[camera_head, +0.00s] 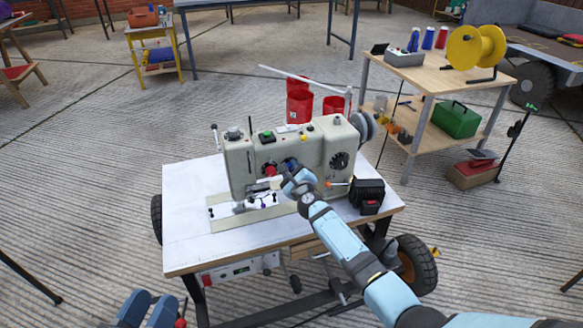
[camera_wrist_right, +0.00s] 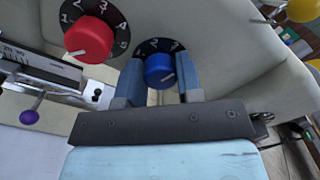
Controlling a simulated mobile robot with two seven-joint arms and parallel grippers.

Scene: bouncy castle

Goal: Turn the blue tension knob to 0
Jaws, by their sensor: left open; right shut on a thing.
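The blue tension knob (camera_wrist_right: 160,70) is on the front of the cream sewing machine (camera_head: 315,149), with a black numbered dial (camera_wrist_right: 160,46) behind it. My right gripper (camera_wrist_right: 160,76) has one finger on each side of the blue knob and is shut on it. A pale pointer line shows on the knob's lower part. The dial's lower numbers are hidden by the fingers. In the head view the right gripper (camera_head: 296,182) is at the machine's front and covers part of the knob. My left gripper (camera_head: 148,308) is open and empty at the bottom left, away from the machine.
A red knob (camera_wrist_right: 89,38) with its own numbered dial sits left of the blue one. The white table (camera_head: 187,235) carries the machine and a black box (camera_head: 367,193) at right. A wooden shelf table (camera_head: 432,78) stands behind right.

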